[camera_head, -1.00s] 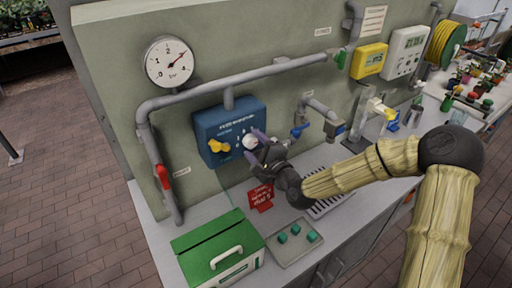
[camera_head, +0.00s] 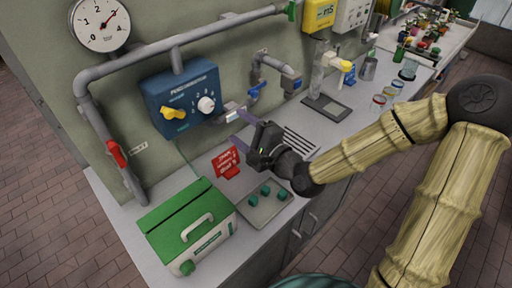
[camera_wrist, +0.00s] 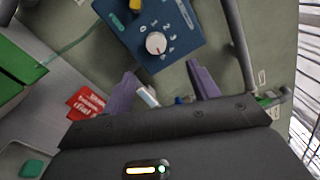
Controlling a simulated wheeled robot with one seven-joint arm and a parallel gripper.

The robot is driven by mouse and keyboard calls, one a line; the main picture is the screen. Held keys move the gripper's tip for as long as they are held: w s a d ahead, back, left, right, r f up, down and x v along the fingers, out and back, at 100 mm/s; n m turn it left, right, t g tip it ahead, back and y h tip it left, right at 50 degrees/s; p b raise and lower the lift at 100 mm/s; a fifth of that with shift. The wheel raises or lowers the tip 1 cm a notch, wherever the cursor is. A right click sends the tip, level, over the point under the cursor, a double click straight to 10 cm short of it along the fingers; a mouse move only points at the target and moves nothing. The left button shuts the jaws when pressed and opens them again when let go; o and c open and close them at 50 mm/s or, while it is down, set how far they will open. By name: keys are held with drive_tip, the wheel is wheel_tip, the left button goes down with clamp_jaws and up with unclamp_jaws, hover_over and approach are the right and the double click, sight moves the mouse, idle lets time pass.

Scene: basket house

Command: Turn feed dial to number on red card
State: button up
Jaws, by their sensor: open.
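The white round dial (camera_head: 206,104) is on the blue feed box (camera_head: 151,105) on the wall, with numbers printed around it. In the wrist view the dial (camera_wrist: 155,42) shows a small reddish mark at its lower edge; I cannot surely tell which number it points to. The red card (camera_head: 226,162) stands on the counter below the box; in the wrist view the card (camera_wrist: 86,102) appears upside down, its number unreadable. My gripper (camera_head: 240,130) is open and empty, right of and below the dial, apart from it. In the wrist view its purple fingers (camera_wrist: 160,72) are spread short of the dial.
A yellow lever (camera_head: 173,113) sits left of the dial on the same box. A green case (camera_head: 190,225) and a tray (camera_head: 250,212) with green cubes stand on the counter. A blue-handled tap (camera_head: 253,93) is to the right. The pressure gauge (camera_head: 101,22) hangs upper left.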

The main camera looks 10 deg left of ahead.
drive_tip(key=shift+f+b+v, duration=0.1)
drive_tip(key=shift+b+v, duration=1.2)
drive_tip(key=shift+b, duration=0.9)
drive_tip(key=shift+f+b+v, duration=0.15)
drive_tip(key=shift+b+v, duration=1.15)
drive_tip(key=shift+b, duration=0.9)
drive_tip(key=shift+s+a, duration=0.1)
drive_tip(key=shift+a, duration=0.05)
